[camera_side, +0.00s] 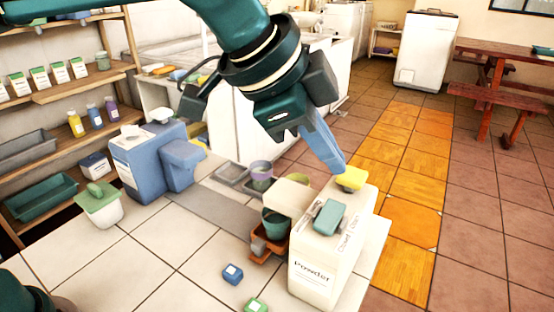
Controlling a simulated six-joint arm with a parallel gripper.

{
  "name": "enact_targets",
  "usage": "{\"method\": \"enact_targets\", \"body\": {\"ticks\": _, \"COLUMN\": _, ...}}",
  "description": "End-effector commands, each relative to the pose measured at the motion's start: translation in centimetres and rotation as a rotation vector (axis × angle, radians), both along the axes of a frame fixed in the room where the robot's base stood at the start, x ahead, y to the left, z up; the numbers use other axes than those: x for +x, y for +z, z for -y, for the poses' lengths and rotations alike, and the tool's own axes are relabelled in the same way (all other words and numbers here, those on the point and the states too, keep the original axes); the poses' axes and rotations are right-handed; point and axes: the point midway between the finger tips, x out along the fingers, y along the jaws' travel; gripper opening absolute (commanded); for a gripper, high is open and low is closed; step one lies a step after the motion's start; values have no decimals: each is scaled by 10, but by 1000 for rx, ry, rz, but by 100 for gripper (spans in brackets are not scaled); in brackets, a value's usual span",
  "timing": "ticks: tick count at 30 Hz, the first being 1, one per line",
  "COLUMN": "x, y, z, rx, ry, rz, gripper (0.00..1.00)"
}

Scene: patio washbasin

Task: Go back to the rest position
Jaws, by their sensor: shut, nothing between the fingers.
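My gripper (334,165) is at the upper middle of the side view, on the teal arm that reaches in from the top left. Its blue fingers point down and to the right and are shut with nothing between them.
Left of the container are a green cup (275,222) and a brown tray (262,250). A blue dispenser (140,165) and a green-lidded tub (99,205) stand further left. The tiled counter (170,275) is clear at front left.

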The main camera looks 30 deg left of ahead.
Motion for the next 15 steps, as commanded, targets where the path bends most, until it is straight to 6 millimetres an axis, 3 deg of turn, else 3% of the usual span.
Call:
{"method": "enact_targets", "body": {"ticks": 11, "x": 2, "y": 2, "z": -3, "rx": -1, "ry": 8, "rz": 0, "gripper": 0}}
{"method": "enact_targets", "body": {"ticks": 15, "x": 10, "y": 29, "z": -28, "rx": -34, "ry": 69, "rz": 52, "gripper": 0}}
